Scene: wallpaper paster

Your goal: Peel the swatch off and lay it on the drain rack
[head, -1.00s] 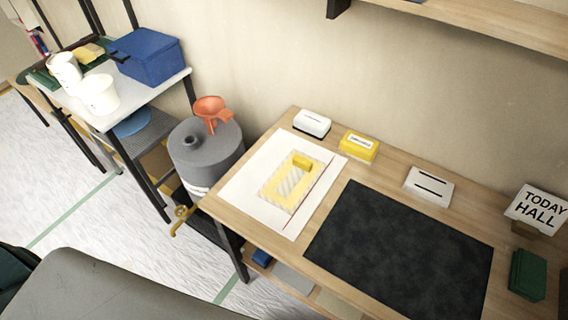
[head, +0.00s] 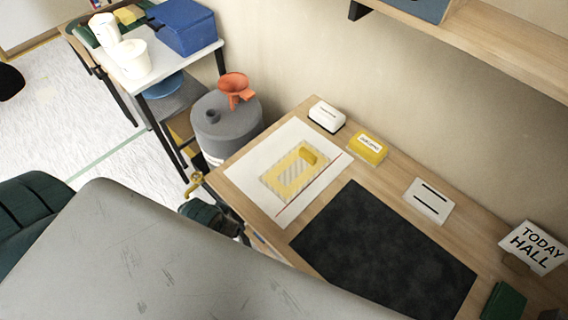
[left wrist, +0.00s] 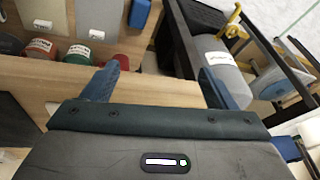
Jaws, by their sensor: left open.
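The swatch (head: 294,174) is a yellow and striped rectangle lying on a white sheet (head: 258,160) at the left end of the wooden table. A small yellow block or tab shows at its upper right corner. My left gripper (left wrist: 160,82) is open and empty in the left wrist view, with its two blue fingers apart. It faces a shelf with cans and the grey drum, and the swatch is out of that view. I cannot single out the drain rack. My right gripper is not in view.
A dark mat (head: 384,250) covers the table's middle. A white box (head: 326,117), a yellow box (head: 368,147) and a sign (head: 534,247) stand along the back. The grey drum (head: 228,130) with an orange funnel (head: 234,86) stands left of the table, beside a white-topped stand (head: 170,78).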

